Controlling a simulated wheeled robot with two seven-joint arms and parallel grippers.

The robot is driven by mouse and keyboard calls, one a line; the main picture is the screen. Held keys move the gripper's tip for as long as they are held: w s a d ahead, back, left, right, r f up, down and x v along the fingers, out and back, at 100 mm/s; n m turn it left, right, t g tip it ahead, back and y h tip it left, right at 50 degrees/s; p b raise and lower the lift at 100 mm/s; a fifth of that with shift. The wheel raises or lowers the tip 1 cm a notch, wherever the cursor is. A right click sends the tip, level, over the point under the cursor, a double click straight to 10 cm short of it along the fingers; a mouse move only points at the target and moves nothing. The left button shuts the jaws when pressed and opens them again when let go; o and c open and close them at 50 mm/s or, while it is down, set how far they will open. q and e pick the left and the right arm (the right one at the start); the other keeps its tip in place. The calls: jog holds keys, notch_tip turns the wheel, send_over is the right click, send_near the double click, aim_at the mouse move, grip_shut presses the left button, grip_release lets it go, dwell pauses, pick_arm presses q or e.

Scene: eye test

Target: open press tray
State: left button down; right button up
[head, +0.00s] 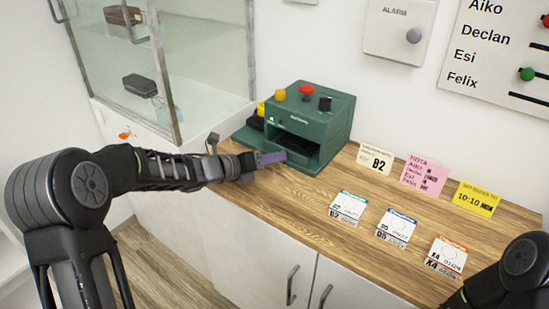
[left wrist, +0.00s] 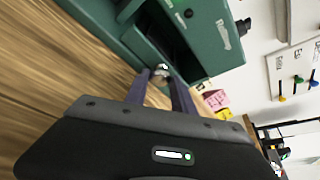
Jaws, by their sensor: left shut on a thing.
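The green press (head: 328,125) stands on the wooden counter, with yellow, red and black knobs on top and a dark opening in its front. My left gripper (head: 284,157) reaches in from the left, its purple fingers in front of that opening. In the left wrist view the press (left wrist: 215,35) fills the top. There the left gripper (left wrist: 161,80) is shut on a small pale knob (left wrist: 162,69) at the lower edge of the dark opening. The press tray itself is hard to make out; the fingers and shadow hide it. My right gripper is out of view.
Several small cards (head: 397,228) lie on the counter (head: 300,205) right of the press, with notes (head: 425,174) against the wall. A glass cabinet (head: 205,60) stands at the left. An alarm box (head: 400,30) hangs above. The counter's front strip is clear.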

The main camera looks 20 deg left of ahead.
pick_arm(q)
jog(key=s+a, duration=0.1)
jog(key=s, duration=0.1)
jog(key=s+a+b, duration=0.1)
jog(key=s, duration=0.2)
jog(key=s+a+b, duration=0.1)
jog(key=s, duration=0.1)
jog(key=shift+s+a, duration=0.1)
jog(key=shift+s, duration=0.05)
jog(key=shift+s+a, duration=0.1)
jog(key=shift+s, duration=0.4)
jog(key=c, duration=1.1)
grip_release()
jog(key=shift+o, duration=0.2)
jog(key=v, duration=0.7)
jog(key=shift+s+a+p, duration=0.25)
jog(key=shift+s+p, duration=0.05)
jog(key=shift+p, duration=0.1)
jog(key=shift+r, duration=0.1)
